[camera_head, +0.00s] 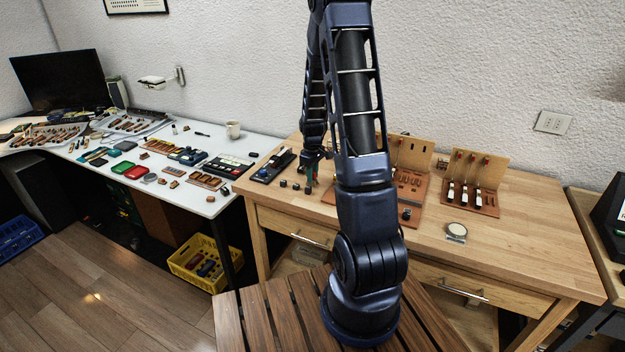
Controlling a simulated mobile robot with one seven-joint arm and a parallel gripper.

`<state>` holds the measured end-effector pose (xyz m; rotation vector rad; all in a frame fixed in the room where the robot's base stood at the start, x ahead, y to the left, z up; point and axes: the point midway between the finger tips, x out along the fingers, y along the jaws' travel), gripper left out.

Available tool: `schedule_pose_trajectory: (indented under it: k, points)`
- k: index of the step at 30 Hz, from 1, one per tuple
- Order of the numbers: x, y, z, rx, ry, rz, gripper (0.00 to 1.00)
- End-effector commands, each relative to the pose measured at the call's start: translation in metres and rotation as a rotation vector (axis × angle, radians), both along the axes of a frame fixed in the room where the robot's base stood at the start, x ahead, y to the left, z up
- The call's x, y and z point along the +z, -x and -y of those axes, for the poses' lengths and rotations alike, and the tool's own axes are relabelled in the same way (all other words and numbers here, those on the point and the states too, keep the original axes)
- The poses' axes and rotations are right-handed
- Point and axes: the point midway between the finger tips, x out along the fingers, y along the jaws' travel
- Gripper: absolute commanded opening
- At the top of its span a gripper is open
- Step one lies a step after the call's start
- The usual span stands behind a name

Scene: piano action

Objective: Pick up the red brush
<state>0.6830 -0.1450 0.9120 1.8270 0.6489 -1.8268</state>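My gripper (311,176) hangs at the end of my arm over the left part of the wooden workbench (530,250). It is small and partly dark against the bench, so its finger opening cannot be made out. Small dark pieces lie on the bench just below and left of it. I cannot pick out a red brush with certainty. My arm hides the middle of the bench and part of the boards behind it.
Boards with piano parts (474,182) stand at the bench's back, and a round-topped item (456,231) lies in front. The white table (203,198) at left holds trays, small boxes and a mug (233,130). A yellow crate (199,263) is on the floor. The bench's right side is clear.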

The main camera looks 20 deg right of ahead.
Motion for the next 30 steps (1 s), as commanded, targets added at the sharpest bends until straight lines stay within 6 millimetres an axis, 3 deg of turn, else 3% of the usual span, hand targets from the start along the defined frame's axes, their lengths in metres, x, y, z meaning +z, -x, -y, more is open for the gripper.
schedule_pose_trajectory:
  k: [1,4,17,23,30]
  points:
    - [0.0,0.0,0.0,0.0,0.0,0.0,0.16]
    - [0.0,0.0,0.0,0.0,0.0,0.0,0.0]
    - [0.01,0.0,0.0,0.0,0.0,0.001,0.0]
    - [0.044,-0.001,0.0,0.001,0.0,0.004,0.0]
    - [0.107,-0.001,0.0,0.0,0.001,0.006,0.0]
